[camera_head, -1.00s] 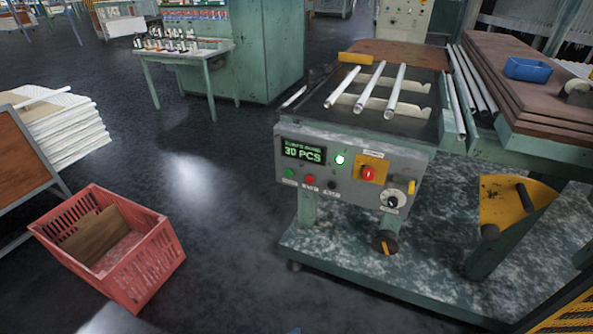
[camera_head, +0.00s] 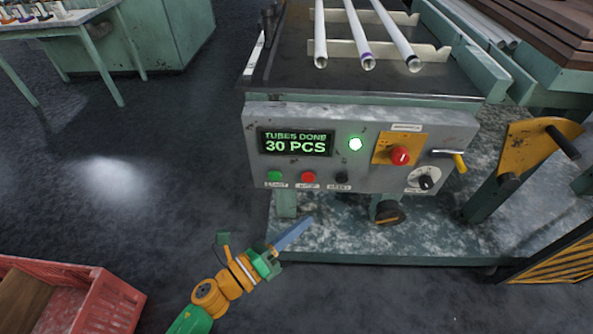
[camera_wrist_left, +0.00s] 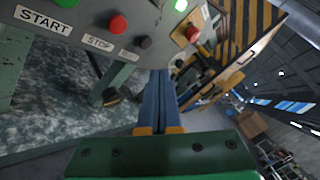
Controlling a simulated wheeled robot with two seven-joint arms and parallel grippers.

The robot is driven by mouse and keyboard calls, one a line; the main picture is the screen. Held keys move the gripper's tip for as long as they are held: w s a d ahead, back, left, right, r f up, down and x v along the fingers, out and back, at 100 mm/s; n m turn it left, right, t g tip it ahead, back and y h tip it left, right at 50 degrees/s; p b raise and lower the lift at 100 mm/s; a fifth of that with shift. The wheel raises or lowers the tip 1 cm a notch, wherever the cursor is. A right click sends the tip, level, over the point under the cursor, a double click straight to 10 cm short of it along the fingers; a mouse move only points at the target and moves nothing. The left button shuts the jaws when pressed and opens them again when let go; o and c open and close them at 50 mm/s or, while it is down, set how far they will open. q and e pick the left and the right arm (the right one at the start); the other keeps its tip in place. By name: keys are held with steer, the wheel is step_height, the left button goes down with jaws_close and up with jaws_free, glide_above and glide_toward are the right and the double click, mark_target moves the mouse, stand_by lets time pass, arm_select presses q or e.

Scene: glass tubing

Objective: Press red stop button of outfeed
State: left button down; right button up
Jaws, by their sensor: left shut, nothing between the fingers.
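The red stop button (camera_head: 308,177) sits on the grey control panel (camera_head: 255,125), between the green start button (camera_head: 275,176) and a black button (camera_head: 341,178). The wrist view shows the red button (camera_wrist_left: 118,24) above a label reading STOP. My left gripper (camera_head: 309,222) is shut and empty, its blue fingers pointing up toward the panel. It is below the button row in the head view and apart from the button. In the wrist view the closed fingers (camera_wrist_left: 160,75) point to the right of the stop button. My right gripper is not in view.
A larger red knob (camera_head: 400,155) on a yellow plate and a rotary dial (camera_head: 424,178) are on the panel's right. A lit display (camera_head: 295,142) reads 30 PCS. Glass tubes (camera_head: 356,35) lie on top. A red crate (camera_head: 110,305) stands lower left; floor between is clear.

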mark_target(308, 176)
arm_select(q)
steer(key=w+b, duration=0.2)
steer(key=w, duration=0.6)
steer(key=shift+w+b, duration=0.35)
steer(key=shift+d, duration=0.1)
steer(key=shift+w, duration=0.15)
stand_by(1.7)
steer(key=shift+w, duration=0.25)
